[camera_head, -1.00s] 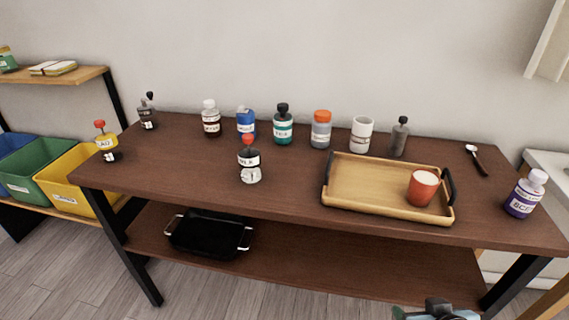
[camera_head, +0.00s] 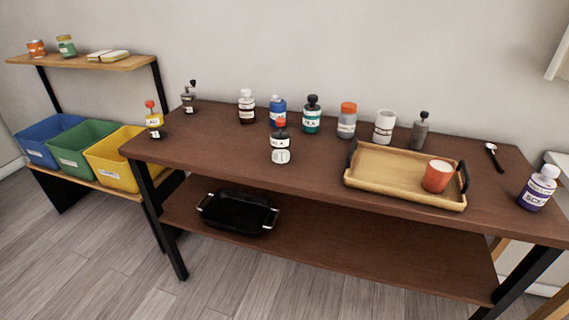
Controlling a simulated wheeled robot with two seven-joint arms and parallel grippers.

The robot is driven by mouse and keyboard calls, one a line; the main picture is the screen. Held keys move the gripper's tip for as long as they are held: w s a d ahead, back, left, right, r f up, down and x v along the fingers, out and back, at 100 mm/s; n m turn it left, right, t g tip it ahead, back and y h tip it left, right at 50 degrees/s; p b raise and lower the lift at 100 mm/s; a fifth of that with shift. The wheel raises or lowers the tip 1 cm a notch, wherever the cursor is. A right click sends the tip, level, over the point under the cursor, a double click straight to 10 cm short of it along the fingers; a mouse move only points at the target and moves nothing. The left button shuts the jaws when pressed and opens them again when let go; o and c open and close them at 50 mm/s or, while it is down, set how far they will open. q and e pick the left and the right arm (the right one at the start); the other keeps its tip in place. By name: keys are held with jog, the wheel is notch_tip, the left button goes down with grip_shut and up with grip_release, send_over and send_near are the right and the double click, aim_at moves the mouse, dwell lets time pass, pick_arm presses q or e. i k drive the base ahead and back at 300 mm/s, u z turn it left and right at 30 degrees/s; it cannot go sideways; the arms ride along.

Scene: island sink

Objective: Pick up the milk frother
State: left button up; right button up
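A small utensil (camera_head: 494,156) with a dark handle and a pale round end lies on the brown table's right rear part. It may be the milk frother, but it is too small to be sure. It lies behind and to the right of the wooden tray. Neither of my grippers is in view.
The brown table (camera_head: 230,156) holds several bottles along its back. A wooden tray (camera_head: 385,192) carries an orange cup (camera_head: 437,176). A purple bottle (camera_head: 537,188) stands at the right edge. A black pan (camera_head: 237,212) sits on the lower shelf. Coloured bins (camera_head: 85,148) stand left. Grey floor in front is clear.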

aim_at(280, 146)
jog(key=z, duration=1.15)
jog(key=i, duration=0.7)
jog(key=u, duration=0.35)
